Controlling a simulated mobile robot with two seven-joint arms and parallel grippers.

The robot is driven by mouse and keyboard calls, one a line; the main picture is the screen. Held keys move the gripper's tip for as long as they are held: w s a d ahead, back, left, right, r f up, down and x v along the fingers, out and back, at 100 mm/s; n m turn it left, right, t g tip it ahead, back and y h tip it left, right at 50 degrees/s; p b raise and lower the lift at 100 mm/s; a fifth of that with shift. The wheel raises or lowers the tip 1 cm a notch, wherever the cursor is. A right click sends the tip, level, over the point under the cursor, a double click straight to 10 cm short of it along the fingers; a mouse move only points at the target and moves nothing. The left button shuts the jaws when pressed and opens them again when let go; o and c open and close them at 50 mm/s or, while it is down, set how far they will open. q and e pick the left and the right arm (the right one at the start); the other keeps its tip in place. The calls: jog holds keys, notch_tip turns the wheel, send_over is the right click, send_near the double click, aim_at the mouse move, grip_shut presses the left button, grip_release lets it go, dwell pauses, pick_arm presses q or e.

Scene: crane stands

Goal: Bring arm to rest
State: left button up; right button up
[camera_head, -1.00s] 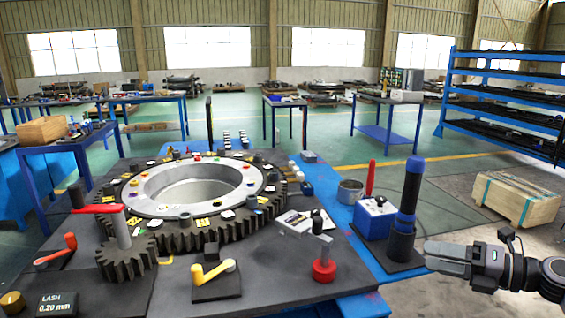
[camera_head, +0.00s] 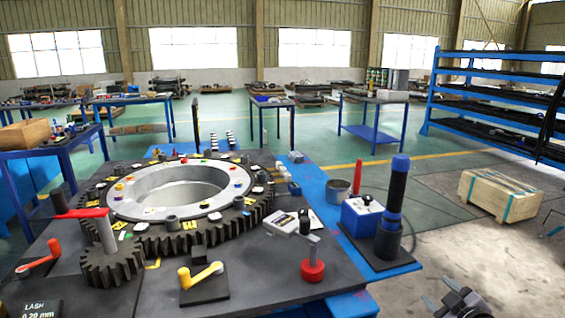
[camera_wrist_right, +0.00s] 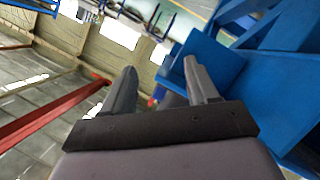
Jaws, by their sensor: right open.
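My right gripper (camera_head: 442,304) is low at the right of the head view, right of the workbench and over the bare floor. It holds nothing. In the right wrist view its two fingers (camera_wrist_right: 162,88) stand apart with nothing between them. The dark workbench (camera_head: 262,268) carries a large gear ring (camera_head: 222,232). My left gripper is not in view.
A black cylinder with a blue top (camera_head: 394,205) stands on a dark plate beside a blue box (camera_head: 361,216) at the bench's right side. A wooden crate (camera_head: 499,195) lies on the floor at right. Blue structure (camera_wrist_right: 225,70) is close by in the wrist view.

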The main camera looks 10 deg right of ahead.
jog(key=s+a+f+m+g+y, duration=0.1)
jog(key=s+a+f+g+y, duration=0.15)
jog(key=s+a+f, duration=1.05)
jog(key=s+a+m+g+y+p, duration=0.1)
jog(key=s+a+m+y+p, duration=0.1)
jog(key=s+a, duration=0.7)
jog(key=a, duration=0.3)
jog(key=shift+s+a+r+m, duration=0.25)
jog(key=shift+s+a+m, duration=0.1)
jog(key=shift+a+m, duration=0.05)
jog(key=shift+g, duration=0.25)
